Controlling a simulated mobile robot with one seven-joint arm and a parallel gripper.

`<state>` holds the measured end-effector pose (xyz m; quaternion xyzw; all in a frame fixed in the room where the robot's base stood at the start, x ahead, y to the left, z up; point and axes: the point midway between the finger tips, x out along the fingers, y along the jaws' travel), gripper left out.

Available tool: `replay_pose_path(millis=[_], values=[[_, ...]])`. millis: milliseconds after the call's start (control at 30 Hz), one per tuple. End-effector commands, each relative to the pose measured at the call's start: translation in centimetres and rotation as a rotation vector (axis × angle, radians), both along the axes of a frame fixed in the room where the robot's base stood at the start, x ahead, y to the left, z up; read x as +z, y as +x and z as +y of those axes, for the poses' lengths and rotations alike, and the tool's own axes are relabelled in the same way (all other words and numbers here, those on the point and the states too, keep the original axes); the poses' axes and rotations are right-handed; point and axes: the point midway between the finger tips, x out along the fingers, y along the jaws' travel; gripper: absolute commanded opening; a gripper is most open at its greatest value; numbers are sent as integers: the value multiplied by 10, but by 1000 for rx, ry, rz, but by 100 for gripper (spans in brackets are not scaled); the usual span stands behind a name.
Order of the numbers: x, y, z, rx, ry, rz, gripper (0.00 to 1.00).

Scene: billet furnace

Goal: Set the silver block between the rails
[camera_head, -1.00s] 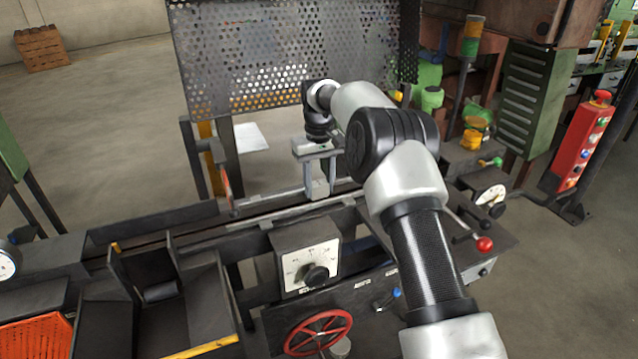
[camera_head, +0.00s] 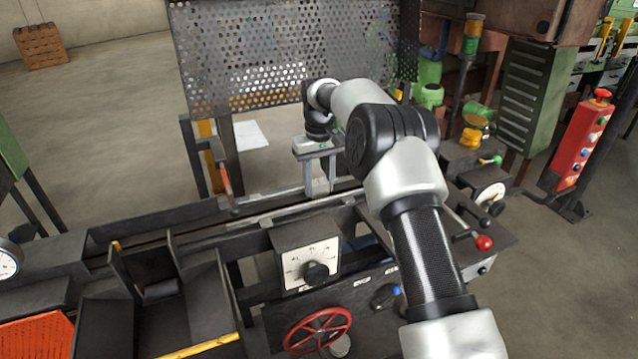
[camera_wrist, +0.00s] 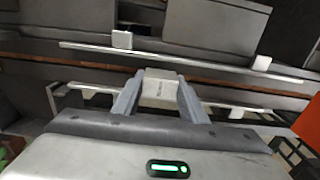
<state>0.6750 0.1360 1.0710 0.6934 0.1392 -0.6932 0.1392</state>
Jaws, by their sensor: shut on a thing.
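My gripper (camera_head: 320,190) points down over the long rail bed in the middle of the head view. In the wrist view its two fingers (camera_wrist: 159,103) are shut on the silver block (camera_wrist: 160,86), a pale, roughly square piece. The rails (camera_wrist: 225,70) run across the wrist view, one beyond the block and one nearer to me. The block appears in the gap between them. I cannot tell whether it touches the bed. In the head view the block is hard to make out between the fingers. The near rail (camera_head: 275,216) shows left of my gripper.
A perforated guard panel (camera_head: 290,55) stands behind the rail bed. In front are a dial box (camera_head: 306,250), a red handwheel (camera_head: 318,330) and a red-knobbed lever (camera_head: 483,242). A dark chute (camera_head: 195,305) lies left. A red button box (camera_head: 582,145) stands right.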

Motion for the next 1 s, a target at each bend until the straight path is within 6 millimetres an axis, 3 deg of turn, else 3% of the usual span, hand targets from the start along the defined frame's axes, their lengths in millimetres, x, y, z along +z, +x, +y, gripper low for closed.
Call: replay_pose_path(millis=[867, 900, 1000], values=[[-10, 0, 0, 0, 0, 0, 12], [-10, 0, 0, 0, 0, 0, 40], [-10, 0, 0, 0, 0, 0, 57]])
